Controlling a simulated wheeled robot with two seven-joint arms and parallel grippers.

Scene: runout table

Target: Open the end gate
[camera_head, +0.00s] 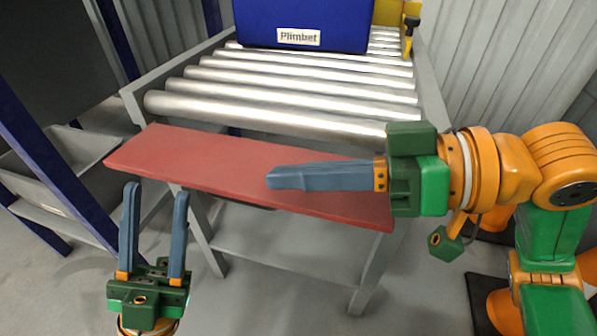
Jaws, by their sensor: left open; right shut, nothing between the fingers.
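A red panel (215,158), which looks like the end gate, spans the near end of the roller table. Its broad face is turned up toward me, and I cannot tell whether it is level or slanted. My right gripper (272,179) is shut and empty, its fingers pointing left across the red panel. They cover part of its face, and I cannot tell whether they touch it. My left gripper (156,195) is open and empty, fingers pointing up the picture, in front of the panel's left part and apart from it.
Several bare metal rollers (275,107) lie behind the panel on the grey table frame (433,98). A blue crate (300,22) labelled Plimbet stands on the far rollers. A yellow and black fitting (408,38) is at the far right rail. A grey bin (62,165) and blue posts are at left.

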